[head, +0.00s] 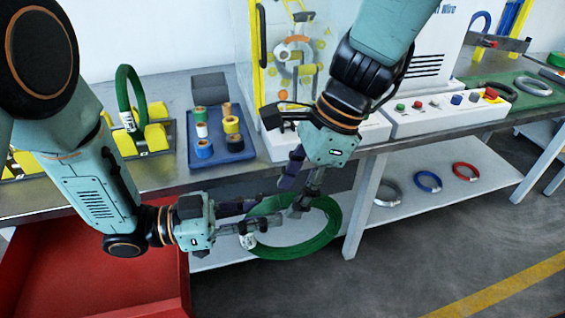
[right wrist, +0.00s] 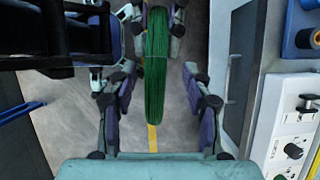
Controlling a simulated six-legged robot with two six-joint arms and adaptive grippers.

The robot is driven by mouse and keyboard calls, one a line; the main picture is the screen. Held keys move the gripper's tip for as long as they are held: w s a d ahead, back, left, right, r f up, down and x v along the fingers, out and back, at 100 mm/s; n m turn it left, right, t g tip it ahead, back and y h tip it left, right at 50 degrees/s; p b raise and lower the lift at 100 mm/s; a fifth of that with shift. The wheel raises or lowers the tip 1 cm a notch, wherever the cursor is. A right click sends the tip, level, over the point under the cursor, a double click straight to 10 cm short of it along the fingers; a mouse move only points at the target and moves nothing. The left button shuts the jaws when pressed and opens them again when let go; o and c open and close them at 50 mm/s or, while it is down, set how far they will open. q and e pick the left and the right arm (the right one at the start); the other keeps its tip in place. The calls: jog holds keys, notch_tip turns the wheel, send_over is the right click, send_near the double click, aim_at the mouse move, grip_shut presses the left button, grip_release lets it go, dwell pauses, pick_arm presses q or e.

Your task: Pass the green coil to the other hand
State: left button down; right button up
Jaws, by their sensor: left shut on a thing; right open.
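The green coil (head: 322,238) hangs in front of the bench edge in the head view. My left gripper (head: 252,222) is shut on its left side, near a white tag (head: 247,241). My right gripper (head: 294,192) comes down from above at the coil's upper part, with its fingers spread. In the right wrist view the coil (right wrist: 155,85) is seen edge-on between the open fingers of my right gripper (right wrist: 157,118). The left gripper's fingers partly show at the top there. Whether the right fingers touch the coil cannot be told.
Another green coil (head: 124,95) stands on a yellow holder (head: 155,137) on the bench. A blue tray (head: 222,150) holds tape rolls. A control box (head: 440,112) is at right. A red bin (head: 90,275) stands lower left. Grey, blue and red coils (head: 428,182) lie on the lower shelf.

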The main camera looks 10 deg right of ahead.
jog(key=c, duration=0.9)
pick_arm(q)
jog(key=shift+s, duration=0.1)
pick_arm(e)
jog(key=shift+w+r, duration=0.1)
jog(key=shift+w, duration=0.05)
grip_shut()
pick_arm(q)
jog(key=c, duration=1.1)
grip_release()
